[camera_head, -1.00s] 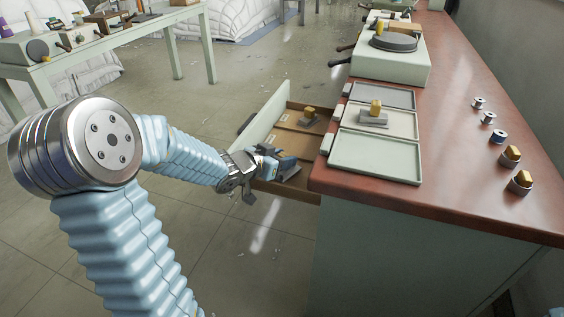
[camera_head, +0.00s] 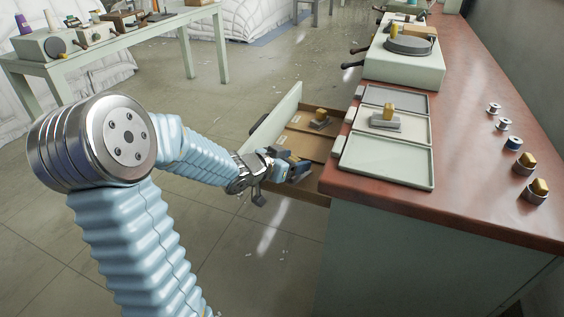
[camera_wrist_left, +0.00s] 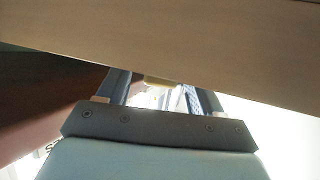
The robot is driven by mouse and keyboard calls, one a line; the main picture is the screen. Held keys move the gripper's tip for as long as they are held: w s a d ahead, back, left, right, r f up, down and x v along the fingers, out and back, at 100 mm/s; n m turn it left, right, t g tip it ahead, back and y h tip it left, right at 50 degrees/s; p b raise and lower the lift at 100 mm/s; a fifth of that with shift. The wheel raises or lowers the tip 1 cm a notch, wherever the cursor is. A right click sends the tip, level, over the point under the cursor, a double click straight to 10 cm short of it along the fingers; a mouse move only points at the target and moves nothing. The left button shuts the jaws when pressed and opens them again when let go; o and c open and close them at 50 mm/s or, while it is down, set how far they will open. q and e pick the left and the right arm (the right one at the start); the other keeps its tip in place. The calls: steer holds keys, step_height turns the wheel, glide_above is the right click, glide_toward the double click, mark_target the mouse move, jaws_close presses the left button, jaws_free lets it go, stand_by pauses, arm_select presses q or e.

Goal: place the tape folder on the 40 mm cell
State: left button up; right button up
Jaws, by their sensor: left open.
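Grey blocks with yellow knobs look like tape folders, but I cannot tell which one the task names. One (camera_head: 321,120) lies in the far part of the open drawer (camera_head: 275,125). Another (camera_head: 386,117) sits on the middle tray on the counter. My left gripper (camera_head: 294,170) is open at the near part of the drawer, with a yellowish piece (camera_head: 293,158) beside its fingers. The left wrist view shows the open fingers (camera_wrist_left: 160,95) with a pale yellow piece (camera_wrist_left: 160,80) between them. Cell labels are too small to read, so I cannot identify the 40 mm cell.
The red-brown counter (camera_head: 480,160) has three shallow trays, with the near one (camera_head: 387,160) empty. Several spools and knobbed weights line its right side. A grey machine (camera_head: 405,60) stands farther back. A side table (camera_head: 120,50) is at upper left.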

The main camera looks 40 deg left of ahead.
arm_select(q)
steer(key=p+v, duration=0.1)
steer(key=v, duration=1.1)
